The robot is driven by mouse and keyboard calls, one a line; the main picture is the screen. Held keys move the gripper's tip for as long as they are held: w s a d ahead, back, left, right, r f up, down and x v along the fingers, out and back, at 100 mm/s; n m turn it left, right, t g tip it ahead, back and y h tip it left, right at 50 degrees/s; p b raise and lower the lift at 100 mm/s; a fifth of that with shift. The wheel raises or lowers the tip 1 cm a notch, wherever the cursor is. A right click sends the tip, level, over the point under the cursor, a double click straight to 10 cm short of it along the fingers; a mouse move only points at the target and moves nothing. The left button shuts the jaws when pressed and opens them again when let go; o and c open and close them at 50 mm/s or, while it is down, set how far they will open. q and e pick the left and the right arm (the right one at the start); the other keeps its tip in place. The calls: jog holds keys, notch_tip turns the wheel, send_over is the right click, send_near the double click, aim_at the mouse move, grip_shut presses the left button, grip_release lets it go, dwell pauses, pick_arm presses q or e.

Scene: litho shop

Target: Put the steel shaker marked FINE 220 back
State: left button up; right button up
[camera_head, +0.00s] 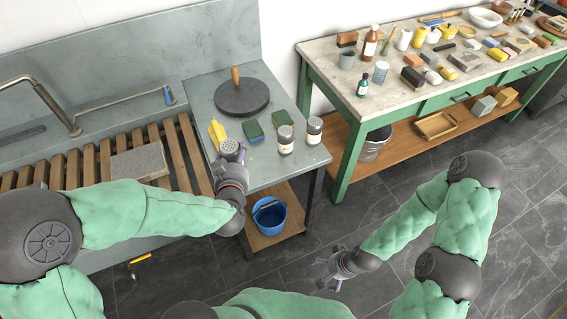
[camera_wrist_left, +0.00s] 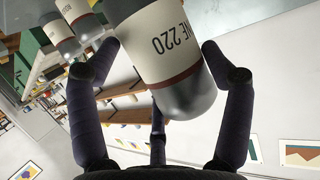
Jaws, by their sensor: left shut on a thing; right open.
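The steel shaker marked FINE 220 (camera_wrist_left: 165,60) is between the fingers of my left gripper (camera_wrist_left: 158,62); only "NE 220" of its white label shows in the left wrist view. In the head view its perforated top (camera_head: 231,147) shows over the front left part of the grey side table, with my left gripper (camera_head: 232,168) shut on it. Whether its base touches the table is hidden. Two similar shakers stand to its right, one nearer (camera_head: 286,140) and one at the right edge (camera_head: 314,130). My right gripper (camera_head: 329,269) is open and empty above the floor.
On the side table (camera_head: 220,88) are a round dark disc with a wooden handle (camera_head: 241,96), green blocks (camera_head: 254,131) and a yellow object (camera_head: 217,132). A slatted sink (camera_head: 90,165) lies left. A blue bucket (camera_head: 268,215) sits below. A crowded workbench (camera_head: 400,95) stands right.

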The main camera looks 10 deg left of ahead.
pick_arm(q)
jog(key=shift+w+d+f+b, duration=0.75)
jog(key=shift+w+f+b, duration=0.45)
jog(key=shift+w+f, duration=1)
jog(key=shift+w+d+f+b, duration=0.75)
jog(key=shift+w+f+b, duration=0.45)
jog(key=shift+w+f, duration=1)
jog(key=shift+w+d+f+b, duration=0.75)
jog(key=shift+w+f+b, duration=0.45)
jog(key=shift+w+f, duration=1)
jog(key=shift+f, duration=0.1)
jog(key=o, duration=1.1)
